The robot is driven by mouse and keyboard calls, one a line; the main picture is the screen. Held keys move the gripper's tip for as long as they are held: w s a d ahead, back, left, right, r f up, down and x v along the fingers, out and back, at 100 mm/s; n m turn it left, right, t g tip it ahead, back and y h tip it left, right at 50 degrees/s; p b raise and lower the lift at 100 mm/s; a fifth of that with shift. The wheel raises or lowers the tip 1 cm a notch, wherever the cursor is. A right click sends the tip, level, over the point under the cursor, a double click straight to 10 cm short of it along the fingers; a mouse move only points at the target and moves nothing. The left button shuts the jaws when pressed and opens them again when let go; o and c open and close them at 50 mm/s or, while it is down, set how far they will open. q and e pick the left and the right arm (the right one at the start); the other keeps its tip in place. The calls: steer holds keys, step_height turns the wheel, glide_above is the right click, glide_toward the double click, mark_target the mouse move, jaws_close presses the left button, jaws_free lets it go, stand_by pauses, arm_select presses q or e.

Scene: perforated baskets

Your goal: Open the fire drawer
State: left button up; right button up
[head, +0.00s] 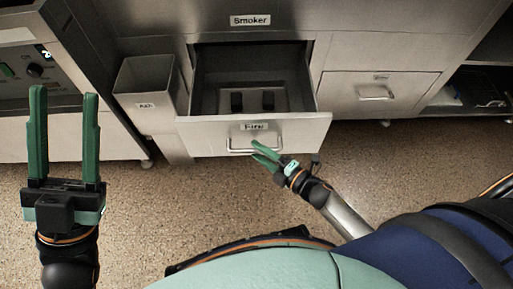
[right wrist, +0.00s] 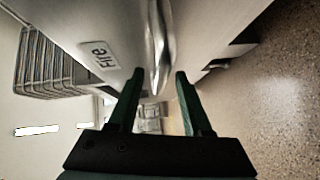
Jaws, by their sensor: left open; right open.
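The fire drawer (head: 195,132), a steel drawer labelled "Fire", is pulled well out below the "Smoker" panel, with its inside showing. Its bar handle (head: 240,150) is on the front face; the handle also shows in the right wrist view (right wrist: 158,40). My right gripper (head: 255,150) is open at the handle, its fingers pointing at it. In the right wrist view the handle lines up between the fingertips (right wrist: 160,72); I cannot tell whether they touch it. My left gripper (head: 63,90) is open, empty and upright at the left, away from the drawer.
A closed drawer (head: 400,88) is to the right, beside an open shelf (head: 470,88). Speckled floor (head: 420,150) is clear in front.

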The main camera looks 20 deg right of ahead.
steer(key=p+v, duration=0.2)
steer(key=v, duration=0.9)
